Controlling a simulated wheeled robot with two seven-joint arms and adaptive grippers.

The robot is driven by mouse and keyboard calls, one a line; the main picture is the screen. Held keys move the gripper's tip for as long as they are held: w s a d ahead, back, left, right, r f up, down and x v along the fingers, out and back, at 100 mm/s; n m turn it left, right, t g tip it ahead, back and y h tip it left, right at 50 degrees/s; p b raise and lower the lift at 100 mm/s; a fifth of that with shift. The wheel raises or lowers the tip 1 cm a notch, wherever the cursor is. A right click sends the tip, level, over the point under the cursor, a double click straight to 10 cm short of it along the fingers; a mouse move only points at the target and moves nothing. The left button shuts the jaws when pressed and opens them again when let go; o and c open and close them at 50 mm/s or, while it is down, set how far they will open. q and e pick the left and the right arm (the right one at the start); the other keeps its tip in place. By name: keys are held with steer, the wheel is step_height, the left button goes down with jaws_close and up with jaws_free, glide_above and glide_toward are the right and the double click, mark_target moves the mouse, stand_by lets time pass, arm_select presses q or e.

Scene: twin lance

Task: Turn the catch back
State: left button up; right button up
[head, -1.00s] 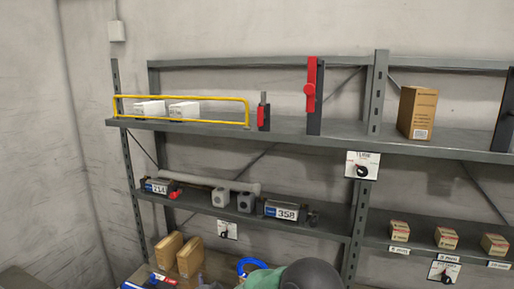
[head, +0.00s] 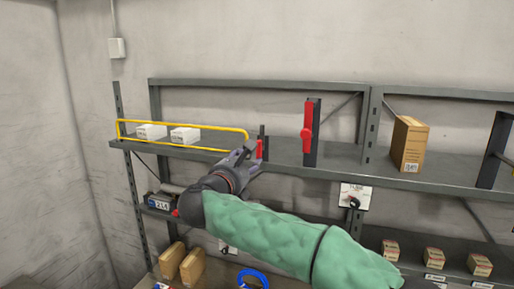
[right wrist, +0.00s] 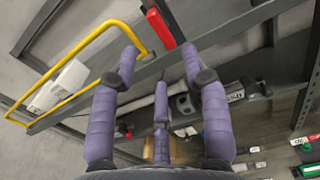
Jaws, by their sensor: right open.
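A small red catch (head: 260,149) sits on a dark post at the right end of the yellow rail (head: 180,126) on the upper shelf. My right gripper (head: 250,152) is at the shelf's front edge beside this catch and partly covers it. In the right wrist view the red catch (right wrist: 160,28) lies just beyond the spread, empty fingers of the right gripper (right wrist: 160,60). One fingertip is close to the yellow rail's end (right wrist: 138,42); I cannot tell whether they touch. A taller red lever (head: 307,120) stands upright on another dark post further right. My left gripper is not in view.
Two white boxes (head: 168,133) stand behind the rail. A cardboard box (head: 408,145) stands right on the upper shelf (head: 340,166). My right arm hides much of the lower shelf. The upper shelf is clear between the tall lever's post and the shelf upright.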

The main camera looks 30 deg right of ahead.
mark_target(257, 152)
steer(key=p+x, duration=0.2)
steer(key=x, duration=0.7)
steer(key=shift+p, duration=0.35)
steer(key=shift+s, duration=0.1)
jaws_close()
